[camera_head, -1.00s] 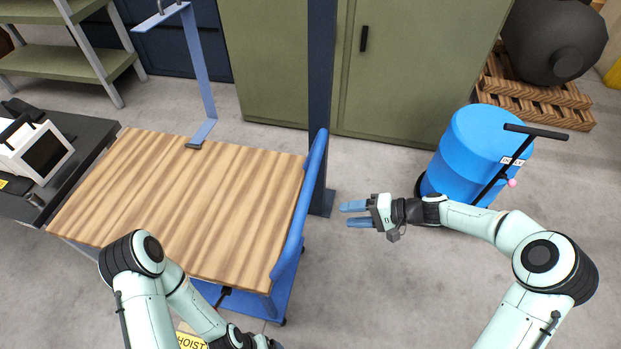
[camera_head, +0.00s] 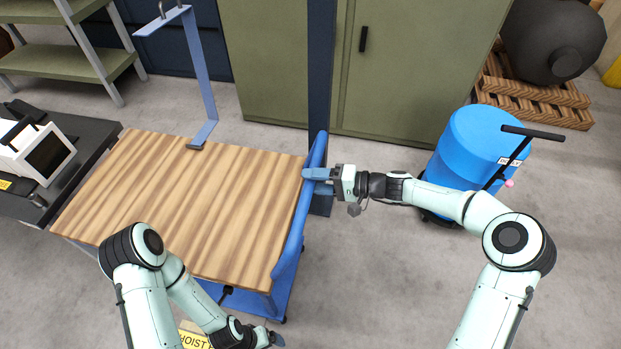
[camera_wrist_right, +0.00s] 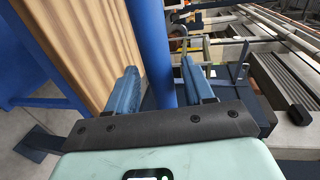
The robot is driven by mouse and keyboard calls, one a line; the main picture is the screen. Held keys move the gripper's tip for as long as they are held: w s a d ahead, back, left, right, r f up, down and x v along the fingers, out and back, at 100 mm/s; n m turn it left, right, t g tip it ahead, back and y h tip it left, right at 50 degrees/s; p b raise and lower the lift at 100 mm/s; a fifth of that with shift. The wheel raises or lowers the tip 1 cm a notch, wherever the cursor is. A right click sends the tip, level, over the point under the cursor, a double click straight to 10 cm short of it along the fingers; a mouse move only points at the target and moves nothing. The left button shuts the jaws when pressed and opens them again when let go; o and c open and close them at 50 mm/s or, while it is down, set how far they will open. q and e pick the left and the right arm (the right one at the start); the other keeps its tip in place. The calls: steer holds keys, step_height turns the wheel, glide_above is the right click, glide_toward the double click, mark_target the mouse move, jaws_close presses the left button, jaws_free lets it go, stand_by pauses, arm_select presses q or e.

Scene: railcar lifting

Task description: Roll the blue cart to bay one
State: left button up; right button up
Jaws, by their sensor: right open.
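The blue cart has a wooden top (camera_head: 190,200) and a blue push handle (camera_head: 293,235) along its right side. Part of its lower blue deck (camera_head: 250,300) shows below. My right gripper (camera_head: 312,181) is at the far part of the handle. In the right wrist view the open fingers (camera_wrist_right: 160,85) stand on either side of the blue handle bar (camera_wrist_right: 150,45), with gaps beside it. My left gripper (camera_head: 277,340) is low at the bottom edge, near the cart's front right corner; its jaws are too small to read. No bay one marking is readable.
A dark blue post (camera_head: 321,80) stands just behind the handle. A blue drum (camera_head: 468,150) on a dolly with a black handle stands at right. A green cabinet (camera_head: 415,75) closes the back. A dark bench (camera_head: 85,150) borders the left.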

steer(key=shift+w+a+f, duration=0.15)
steer(key=shift+a, duration=0.5)
steer(key=shift+d, duration=0.1)
jaws_close()
